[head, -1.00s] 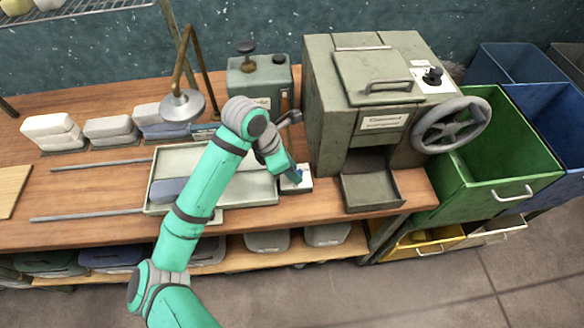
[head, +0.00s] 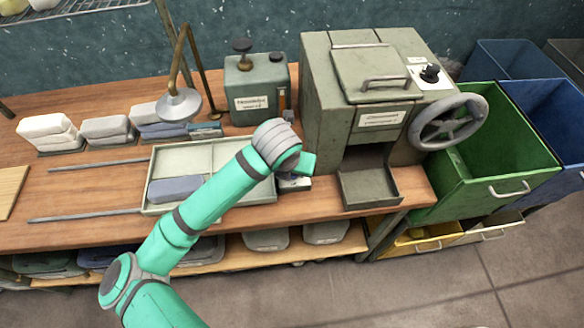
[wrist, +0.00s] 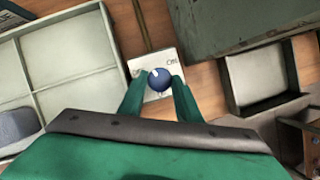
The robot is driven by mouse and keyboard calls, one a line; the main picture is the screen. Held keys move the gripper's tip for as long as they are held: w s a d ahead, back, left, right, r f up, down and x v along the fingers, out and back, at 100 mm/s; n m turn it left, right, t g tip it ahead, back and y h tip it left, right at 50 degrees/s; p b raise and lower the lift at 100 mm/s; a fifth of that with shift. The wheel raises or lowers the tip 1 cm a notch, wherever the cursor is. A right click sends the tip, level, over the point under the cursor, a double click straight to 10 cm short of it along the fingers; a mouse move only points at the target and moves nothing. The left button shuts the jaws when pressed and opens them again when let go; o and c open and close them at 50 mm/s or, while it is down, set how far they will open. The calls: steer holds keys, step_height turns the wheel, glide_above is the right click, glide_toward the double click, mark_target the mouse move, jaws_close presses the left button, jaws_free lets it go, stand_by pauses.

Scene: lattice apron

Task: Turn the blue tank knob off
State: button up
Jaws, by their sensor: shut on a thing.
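The blue knob (wrist: 161,82) is round, with a short white pointer mark on its upper left side in the wrist view. It sits on a white plate (wrist: 172,59) with small lettering at its left and right, too small to read surely. My gripper (wrist: 158,86) is shut on the knob, one green finger on each side. In the head view my wrist hides the knob, and only part of the plate (head: 302,184) shows below it, at the right end of the tray.
A partitioned tray (head: 210,152) with a grey-blue block (head: 175,189) lies left of the plate. A large grey-green machine (head: 335,110) with a handwheel (head: 448,122) and an open chute (head: 370,188) stands to the right. A green tank (head: 256,88) stands behind.

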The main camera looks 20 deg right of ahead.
steer(key=n+y, duration=0.1)
steer(key=n, duration=0.3)
steer(key=shift+s+d+n+t+y, duration=0.2)
steer(key=shift+n+t+y, duration=0.1)
steer(key=shift+n+y, duration=0.1)
steer(key=shift+c, duration=0.2)
steer(key=o, duration=1.1)
steer(key=shift+c, duration=0.2)
steer(key=shift+r, duration=0.1)
steer(key=d+v, duration=0.1)
steer(key=v, duration=0.9)
steer(key=shift+a+r, duration=0.3)
steer(key=shift+a, duration=0.1)
steer(key=shift+s, duration=0.15)
